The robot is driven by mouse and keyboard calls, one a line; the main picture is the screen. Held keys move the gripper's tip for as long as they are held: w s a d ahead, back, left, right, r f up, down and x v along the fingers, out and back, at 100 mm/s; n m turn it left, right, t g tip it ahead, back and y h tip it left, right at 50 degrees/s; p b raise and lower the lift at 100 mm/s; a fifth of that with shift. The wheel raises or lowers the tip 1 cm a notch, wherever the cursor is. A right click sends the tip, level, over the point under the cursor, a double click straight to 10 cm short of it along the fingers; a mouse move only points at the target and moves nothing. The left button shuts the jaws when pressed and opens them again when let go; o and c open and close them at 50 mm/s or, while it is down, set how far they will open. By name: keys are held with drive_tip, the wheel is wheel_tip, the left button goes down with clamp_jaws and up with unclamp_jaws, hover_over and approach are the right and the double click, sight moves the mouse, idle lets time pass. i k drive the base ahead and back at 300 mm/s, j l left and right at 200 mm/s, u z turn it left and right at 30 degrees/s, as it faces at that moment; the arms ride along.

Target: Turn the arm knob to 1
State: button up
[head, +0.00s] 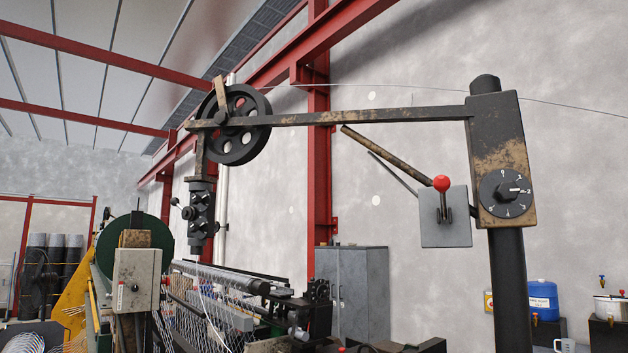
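The arm knob (503,193) is a round black dial with white marks, set low on the worn, dirt-stained box (500,140) at the right. The box sits on top of a dark post (508,290). The knob's white pointer points to the right, roughly at the mark that looks like 2. The marks run around the rim and are small, so I cannot read them all surely. Nothing touches or covers the knob. My gripper is not in view.
A long arm (350,117) runs left from the box to a spoked wheel (238,124). A red-knobbed lever (441,184) stands by a grey plate (458,228) just left of the knob. The weaving machine (235,300) fills the lower left. A blue container (543,301) stands lower right.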

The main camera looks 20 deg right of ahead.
sight(506, 190)
drive_tip(key=z, duration=1.45)
